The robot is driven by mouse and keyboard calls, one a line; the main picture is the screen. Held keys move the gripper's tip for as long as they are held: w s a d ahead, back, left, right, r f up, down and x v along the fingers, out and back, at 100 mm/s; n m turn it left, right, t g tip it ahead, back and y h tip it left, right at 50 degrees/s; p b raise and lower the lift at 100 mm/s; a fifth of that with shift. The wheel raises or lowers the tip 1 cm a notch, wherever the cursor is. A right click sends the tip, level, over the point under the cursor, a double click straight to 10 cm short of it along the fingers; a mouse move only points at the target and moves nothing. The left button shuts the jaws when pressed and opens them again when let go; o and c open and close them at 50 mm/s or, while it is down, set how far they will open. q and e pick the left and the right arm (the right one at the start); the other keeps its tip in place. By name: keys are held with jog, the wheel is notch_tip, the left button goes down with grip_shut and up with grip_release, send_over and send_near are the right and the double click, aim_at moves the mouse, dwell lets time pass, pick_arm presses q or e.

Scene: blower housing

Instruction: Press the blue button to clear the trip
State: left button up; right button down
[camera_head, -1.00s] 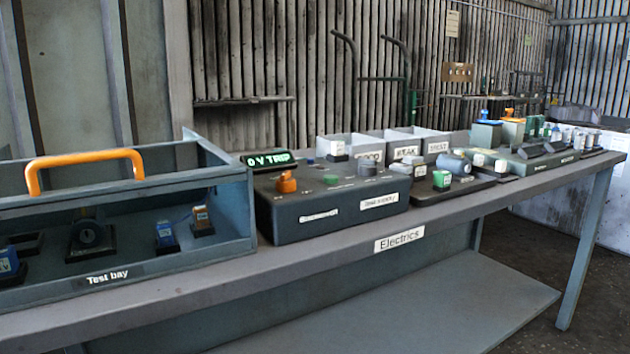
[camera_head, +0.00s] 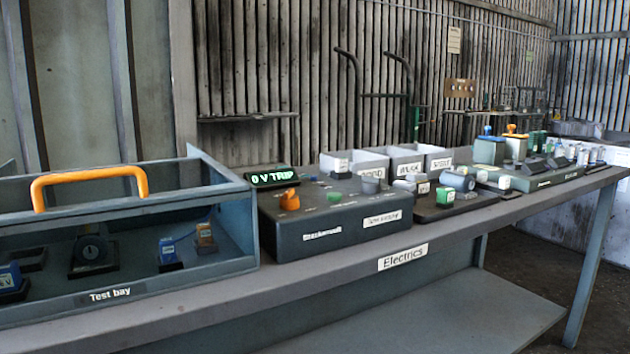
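The dark power supply box (camera_head: 340,222) stands on the bench, right of the test bay. Its display (camera_head: 272,177) reads "0 V TRIP" in green. On its top are an orange knob (camera_head: 290,200), a green button (camera_head: 334,197) and a grey knob (camera_head: 370,185). A small bluish button (camera_head: 311,179) shows near the back of the top, but it is tiny and hard to make out. Neither of my grippers is in view, and nothing touches the box.
The test bay (camera_head: 165,285) with an orange handle (camera_head: 90,184) stands at left, holding small parts. Grey bins (camera_head: 400,160) stand behind the box. A dark tray (camera_head: 455,207) of small parts lies to its right. The bench's front edge strip (camera_head: 330,278) is clear.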

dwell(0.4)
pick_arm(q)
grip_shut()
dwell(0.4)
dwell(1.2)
